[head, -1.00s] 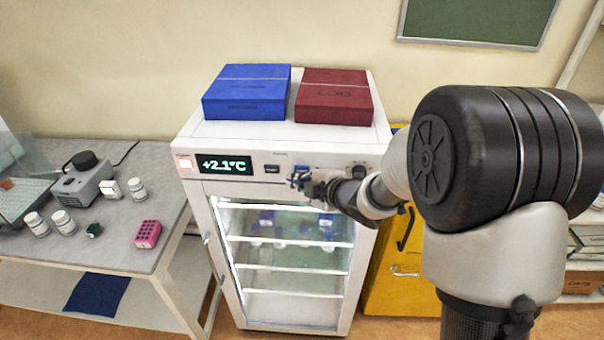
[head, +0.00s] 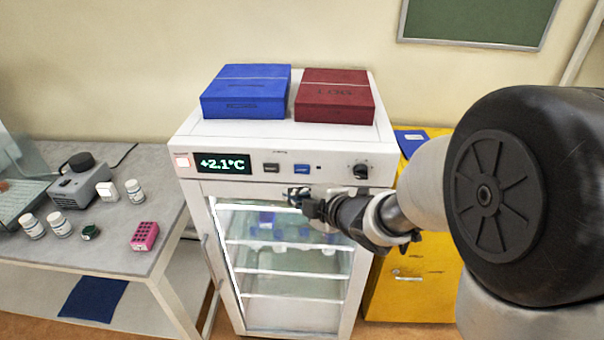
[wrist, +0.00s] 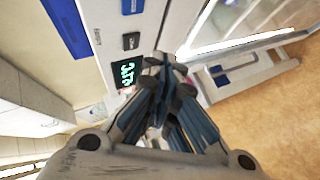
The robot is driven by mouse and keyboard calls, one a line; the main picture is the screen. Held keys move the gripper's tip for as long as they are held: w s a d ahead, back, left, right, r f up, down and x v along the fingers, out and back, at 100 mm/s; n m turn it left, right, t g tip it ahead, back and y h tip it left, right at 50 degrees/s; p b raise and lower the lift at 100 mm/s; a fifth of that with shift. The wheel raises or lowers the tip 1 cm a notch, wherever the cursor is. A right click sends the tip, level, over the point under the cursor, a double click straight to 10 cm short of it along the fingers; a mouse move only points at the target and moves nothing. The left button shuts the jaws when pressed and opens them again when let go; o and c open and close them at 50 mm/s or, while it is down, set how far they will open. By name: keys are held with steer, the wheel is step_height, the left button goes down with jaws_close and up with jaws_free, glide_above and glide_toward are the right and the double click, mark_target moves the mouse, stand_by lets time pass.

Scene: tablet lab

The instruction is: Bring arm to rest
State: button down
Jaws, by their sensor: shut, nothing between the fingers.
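My gripper (head: 296,197) is in front of the upper part of the fridge (head: 203,262), just below its control panel. In the wrist view my gripper (wrist: 163,62) shows with its fingers together and nothing between them. The fridge panel has a lit display (head: 223,164) reading +2.1°C, which also shows in the wrist view (wrist: 124,75). My arm comes in from the right and covers part of the fridge's right side. Blue-capped bottles (head: 266,218) stand on the top shelf behind the glass, partly hidden by my gripper.
A blue box (head: 243,106) and a dark red box (head: 335,113) lie on the fridge. A yellow cabinet (head: 408,297) stands at its right. The left bench (head: 105,247) holds white bottles (head: 134,191), a pink rack (head: 144,236) and a grey device (head: 80,186).

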stand_by(0.3)
steer(key=s+d+r+m+h+b, duration=0.1)
steer(key=s+d+m+h+b, duration=0.1)
steer(key=s+d+m+h, duration=0.35)
steer(key=s+d+r+m+h+b, duration=0.25)
steer(key=d+m, duration=0.45)
steer(key=d, duration=0.4)
steer(key=s+f+m+g+b, duration=0.1)
steer(key=s+f+m+g, duration=0.1)
steer(key=s, duration=0.5)
steer(key=s+f+m+g+b, duration=0.1)
steer(key=s+m, duration=0.3)
steer(key=s, duration=0.4)
steer(key=s+f+m+g+b, duration=0.1)
steer(key=s+f+m+g, duration=0.1)
steer(key=s, duration=0.5)
steer(key=shift+s+d+f+m+g, duration=0.3)
steer(key=shift+s+d+f+m, duration=0.1)
steer(key=shift+m, duration=0.35)
